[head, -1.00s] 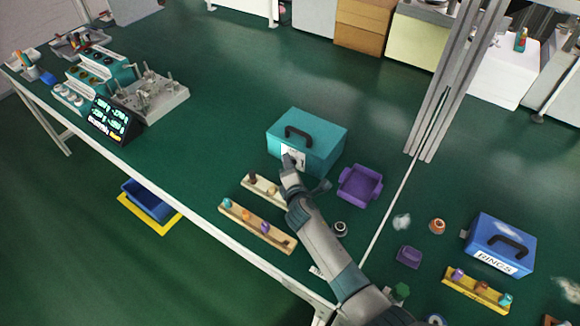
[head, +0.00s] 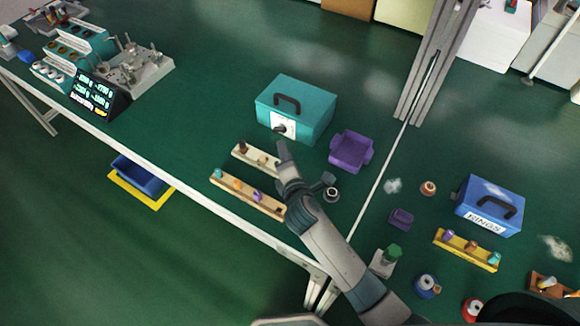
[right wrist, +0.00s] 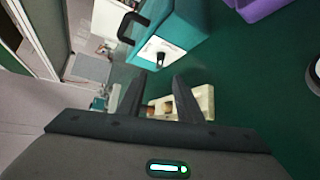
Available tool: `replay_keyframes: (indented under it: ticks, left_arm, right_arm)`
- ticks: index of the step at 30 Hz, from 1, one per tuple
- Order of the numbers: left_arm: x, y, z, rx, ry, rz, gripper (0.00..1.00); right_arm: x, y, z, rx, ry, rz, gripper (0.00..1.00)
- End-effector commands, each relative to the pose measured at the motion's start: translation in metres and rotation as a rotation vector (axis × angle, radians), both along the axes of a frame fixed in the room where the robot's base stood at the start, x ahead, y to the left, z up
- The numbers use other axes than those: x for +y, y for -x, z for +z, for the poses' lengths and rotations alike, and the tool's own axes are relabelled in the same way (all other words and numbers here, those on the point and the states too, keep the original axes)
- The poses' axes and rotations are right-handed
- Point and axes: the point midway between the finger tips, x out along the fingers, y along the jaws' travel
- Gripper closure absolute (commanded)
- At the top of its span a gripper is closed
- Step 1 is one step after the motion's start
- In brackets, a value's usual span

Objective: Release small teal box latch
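The small teal box (head: 305,108) stands closed on the green table, with a dark carry handle on its lid. A white plate on its front carries a black latch knob (head: 281,128); the knob also shows in the right wrist view (right wrist: 160,59). Whether the latch is released I cannot tell. My right gripper (head: 282,149) is just in front of the box, apart from the knob. In the right wrist view its two fingers (right wrist: 158,88) are spread with nothing between them, pointing toward the plate. My left gripper is not in view.
Wooden peg strips (head: 248,194) lie in front of the box, close under my right gripper. A purple tray (head: 351,151) stands right of the box. A blue box marked RINGS (head: 489,207) is further right. A metal post (head: 428,75) rises behind.

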Motion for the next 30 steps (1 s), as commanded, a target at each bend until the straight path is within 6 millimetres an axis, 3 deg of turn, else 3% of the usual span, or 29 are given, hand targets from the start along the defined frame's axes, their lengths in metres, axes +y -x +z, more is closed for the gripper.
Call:
replay_keyframes:
  ticks: [6, 12, 30]
  left_arm:
    - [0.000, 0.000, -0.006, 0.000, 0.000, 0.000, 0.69]
    - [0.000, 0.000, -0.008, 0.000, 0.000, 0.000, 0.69]
    - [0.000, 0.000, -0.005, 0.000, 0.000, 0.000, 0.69]
  right_arm:
    - [-0.004, 0.035, 0.010, 0.000, -0.001, 0.001, 0.67]
    - [-0.006, 0.052, 0.017, -0.001, 0.001, 0.000, 0.67]
    - [-0.013, 0.057, 0.018, 0.000, 0.000, 0.008, 0.67]
